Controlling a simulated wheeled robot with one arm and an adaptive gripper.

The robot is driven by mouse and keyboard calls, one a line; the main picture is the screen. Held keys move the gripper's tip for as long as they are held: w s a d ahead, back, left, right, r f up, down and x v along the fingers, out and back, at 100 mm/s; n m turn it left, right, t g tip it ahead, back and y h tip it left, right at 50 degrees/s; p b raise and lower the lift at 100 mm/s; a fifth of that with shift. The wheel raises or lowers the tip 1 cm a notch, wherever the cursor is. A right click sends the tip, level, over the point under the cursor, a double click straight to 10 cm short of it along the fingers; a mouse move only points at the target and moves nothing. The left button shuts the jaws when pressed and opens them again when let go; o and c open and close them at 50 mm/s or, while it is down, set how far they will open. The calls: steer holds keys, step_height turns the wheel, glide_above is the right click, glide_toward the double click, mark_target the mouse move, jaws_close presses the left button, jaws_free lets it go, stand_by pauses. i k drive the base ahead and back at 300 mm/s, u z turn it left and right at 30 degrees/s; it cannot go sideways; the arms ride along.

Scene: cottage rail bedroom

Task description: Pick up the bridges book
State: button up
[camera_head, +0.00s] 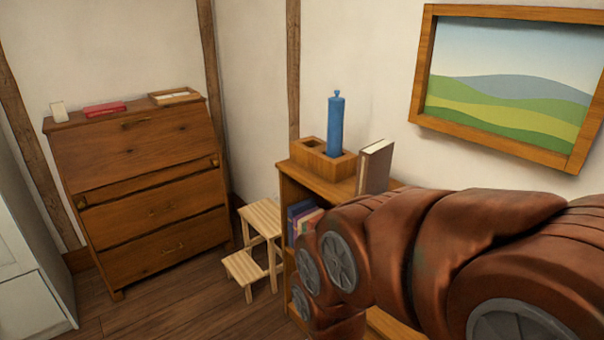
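Several books are in view, but no title is readable, so I cannot tell which is the bridges book. A brown book (375,167) stands upright on top of the low wooden bookcase, its pale page edges showing. Blue and reddish books (301,216) stand on the bookcase's upper shelf, partly hidden by my arm. A red book-like item (105,110) lies flat on the bureau. My brown arm crosses the lower right in front of the bookcase; my gripper is not visible.
On the bookcase (287,187), a blue cylinder stands in a wooden holder (342,166). A slatted step stool (260,220) stands left of it. The wooden bureau (140,170) carries a small tray (174,96). Floor is clear between bureau and stool. A landscape picture (505,85) hangs right.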

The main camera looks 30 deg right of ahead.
mark_target(375, 160)
steer(key=u, duration=0.8)
steer(key=i, duration=3.45)
steer(key=z, duration=3.7)
steer(key=i, duration=0.55)
steer(key=z, duration=0.15)
